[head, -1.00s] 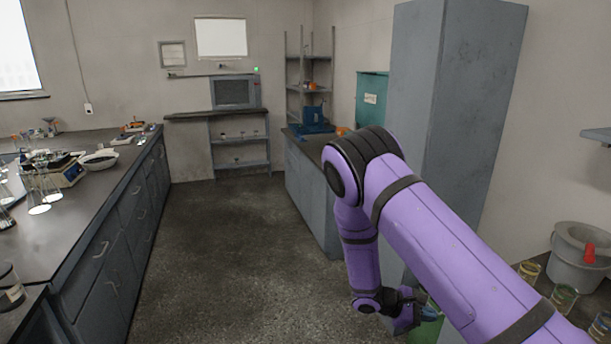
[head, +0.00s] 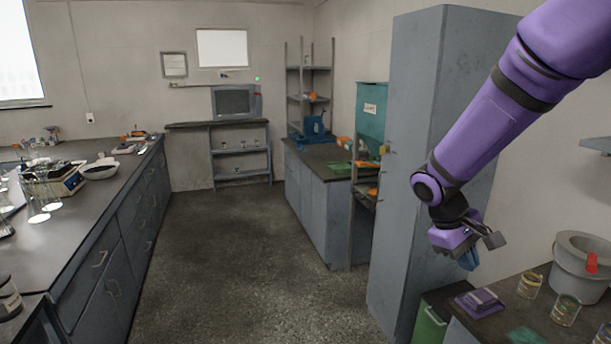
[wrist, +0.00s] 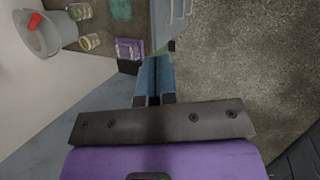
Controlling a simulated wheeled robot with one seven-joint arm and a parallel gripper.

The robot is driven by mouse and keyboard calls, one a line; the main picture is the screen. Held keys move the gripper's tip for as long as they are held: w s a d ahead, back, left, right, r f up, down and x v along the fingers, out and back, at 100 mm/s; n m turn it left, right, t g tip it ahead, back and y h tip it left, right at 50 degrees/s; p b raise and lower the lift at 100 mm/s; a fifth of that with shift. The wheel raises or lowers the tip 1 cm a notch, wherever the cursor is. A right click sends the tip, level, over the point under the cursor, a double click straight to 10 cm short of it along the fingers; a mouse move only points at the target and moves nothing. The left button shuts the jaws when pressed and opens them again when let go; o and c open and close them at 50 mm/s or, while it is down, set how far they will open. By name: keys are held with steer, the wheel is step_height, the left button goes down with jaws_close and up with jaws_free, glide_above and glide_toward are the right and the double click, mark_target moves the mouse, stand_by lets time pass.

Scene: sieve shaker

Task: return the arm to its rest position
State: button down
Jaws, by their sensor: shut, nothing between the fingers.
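My purple arm reaches in from the upper right of the head view, bent at the elbow. My gripper (head: 470,260) hangs in front of the tall grey cabinet (head: 420,120), above the right-hand counter. In the wrist view my gripper (wrist: 154,62) shows its two blue fingers side by side and pressed together, with nothing between them. The fingers are apart from the counter and the things on it.
On the right counter are a purple box (head: 479,301), several jars (head: 530,285) and a grey bucket (head: 580,275) with a red piece. A green bin (head: 431,325) stands below. A long bench (head: 75,235) runs along the left. The floor (head: 240,250) between is clear.

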steer(key=s+a+r+m+t+y, duration=0.1)
steer(key=s+r+m+t+y, duration=0.3)
steer(key=s+r, duration=1.2)
steer(key=shift+s+a+r+m+t+y, duration=0.35)
steer(key=shift+s+t+y, duration=0.35)
steer(key=shift+s+t, duration=1.1)
steer(key=shift+s+g, duration=0.3)
